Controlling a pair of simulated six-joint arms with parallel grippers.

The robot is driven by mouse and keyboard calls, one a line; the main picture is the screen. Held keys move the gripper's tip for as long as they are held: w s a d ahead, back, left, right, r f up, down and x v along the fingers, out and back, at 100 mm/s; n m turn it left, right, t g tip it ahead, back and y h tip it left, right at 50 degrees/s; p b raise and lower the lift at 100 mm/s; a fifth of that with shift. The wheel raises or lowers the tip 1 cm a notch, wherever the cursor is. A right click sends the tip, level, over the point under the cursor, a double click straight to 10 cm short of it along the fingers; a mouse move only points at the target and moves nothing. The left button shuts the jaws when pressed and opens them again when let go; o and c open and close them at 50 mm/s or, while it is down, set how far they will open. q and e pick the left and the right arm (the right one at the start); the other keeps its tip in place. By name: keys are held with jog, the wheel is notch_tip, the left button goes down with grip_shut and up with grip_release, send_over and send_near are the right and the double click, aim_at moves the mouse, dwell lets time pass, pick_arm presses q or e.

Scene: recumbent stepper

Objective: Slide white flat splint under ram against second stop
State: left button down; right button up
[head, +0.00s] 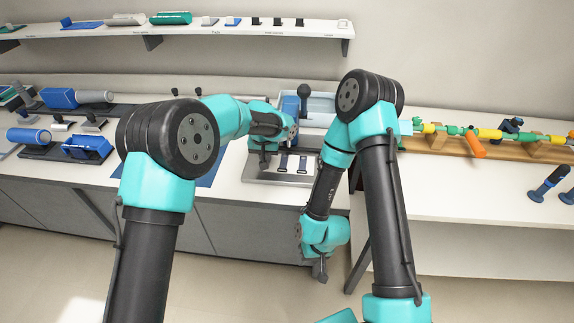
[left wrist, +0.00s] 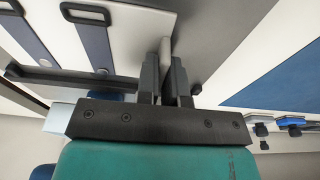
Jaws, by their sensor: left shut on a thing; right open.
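In the left wrist view my left gripper (left wrist: 165,88) is shut on a thin white flat piece (left wrist: 165,48), seen nearly edge-on, which looks like the white splint. In the head view this gripper (head: 264,160) is low over the left part of a grey plate (head: 262,178); the splint is hard to make out there. The second stop cannot be identified. My right gripper (head: 320,270) is open, hanging before the bench front.
A blue mat (head: 212,170) lies left of the plate. Blue devices (head: 88,147) crowd the left of the bench. A wooden rack with coloured rods (head: 440,146) is at right. A loaded shelf (head: 190,28) runs along the wall. White bench top (head: 325,180) is bare right of the plate.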

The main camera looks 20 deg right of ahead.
pick_arm(q)
jog(key=shift+w+d+r, duration=0.15)
jog(key=shift+w+d, duration=0.1)
jog(key=shift+w, duration=0.25)
dwell(0.6)
jog(key=shift+d, duration=0.45)
dwell(1.0)
